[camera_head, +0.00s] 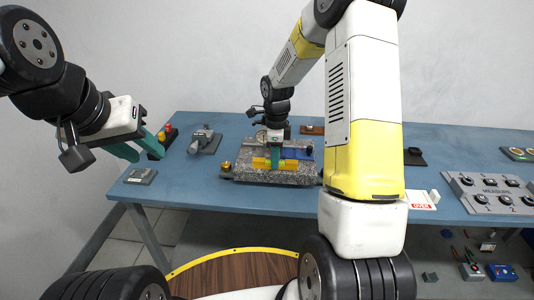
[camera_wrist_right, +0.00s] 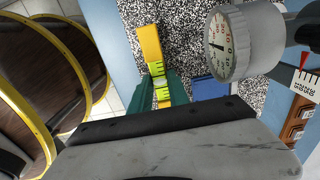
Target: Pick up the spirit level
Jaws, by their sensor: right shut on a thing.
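The spirit level (camera_head: 290,165) is a yellow bar over the speckled granite plate (camera_head: 238,172). In the right wrist view the level (camera_wrist_right: 149,42) shows yellow with bright green vials. My right gripper (camera_head: 275,160) points down and is shut on the level near its middle. Its green fingers (camera_wrist_right: 161,90) sit on either side of the bar in the right wrist view. I cannot tell whether the level touches the plate. My left gripper (camera_head: 138,149) is open and empty, raised above the table's left end.
A dial gauge (camera_wrist_right: 231,43) stands close beside the right gripper. A blue block (camera_head: 301,153) lies on the plate behind the level. On the blue table (camera_head: 195,185) are a grey device (camera_head: 204,140), a grey box (camera_head: 140,176) and a button panel (camera_head: 490,195).

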